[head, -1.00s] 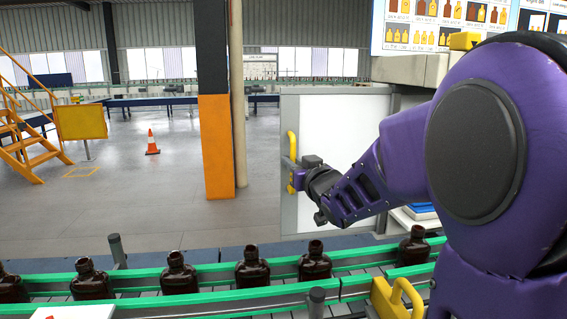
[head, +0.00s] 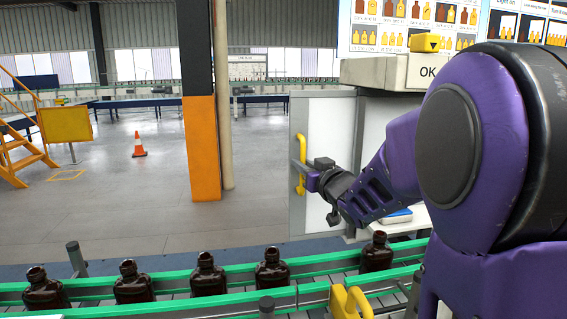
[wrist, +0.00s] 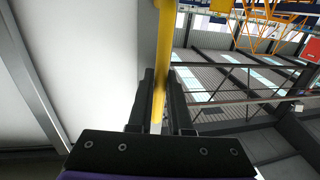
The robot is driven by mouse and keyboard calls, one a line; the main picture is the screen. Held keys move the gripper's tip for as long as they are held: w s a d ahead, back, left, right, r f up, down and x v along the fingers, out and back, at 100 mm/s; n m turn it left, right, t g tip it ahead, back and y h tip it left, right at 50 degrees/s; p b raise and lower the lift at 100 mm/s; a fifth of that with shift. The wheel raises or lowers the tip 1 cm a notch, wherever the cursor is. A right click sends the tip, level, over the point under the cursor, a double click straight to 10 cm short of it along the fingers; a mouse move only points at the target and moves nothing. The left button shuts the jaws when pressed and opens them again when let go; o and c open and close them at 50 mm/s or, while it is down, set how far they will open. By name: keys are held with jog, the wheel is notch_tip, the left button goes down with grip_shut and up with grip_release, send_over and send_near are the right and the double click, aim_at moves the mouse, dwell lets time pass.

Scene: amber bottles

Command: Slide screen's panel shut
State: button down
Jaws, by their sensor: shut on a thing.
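The screen's panel (head: 331,125) is white with a grey frame and stands upright beyond the conveyor, right of the pillar. A yellow bar handle (head: 302,150) runs vertically along its left edge. My gripper (head: 308,181) is shut on this handle near its lower part, reaching in from the right. In the wrist view the handle (wrist: 165,45) passes between my two dark fingers (wrist: 161,100), with the white panel (wrist: 90,60) to the left. The panel's right part is overlapped by a grey upright and my arm; its full travel is hidden.
A green-railed conveyor with several brown bottles (head: 208,276) crosses the front. A yellow loop handle (head: 350,302) stands at the near edge. A box marked OK (head: 385,73) sits above the screen. The black and orange pillar (head: 202,150) and traffic cone (head: 139,146) stand left.

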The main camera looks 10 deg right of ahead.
jog(key=p, duration=0.3)
send_near(339, 156)
jog(key=w, duration=0.2)
jog(key=w+a, duration=0.1)
jog(key=w, duration=0.2)
jog(key=shift+w, duration=0.15)
jog(key=shift+r, duration=0.1)
jog(key=c, duration=0.8)
grip_release()
jog(key=shift+d, duration=0.15)
jog(key=shift+c, duration=0.2)
jog(key=s+d, duration=0.3)
jog(key=s, duration=1.4)
jog(key=shift+p, duration=0.4)
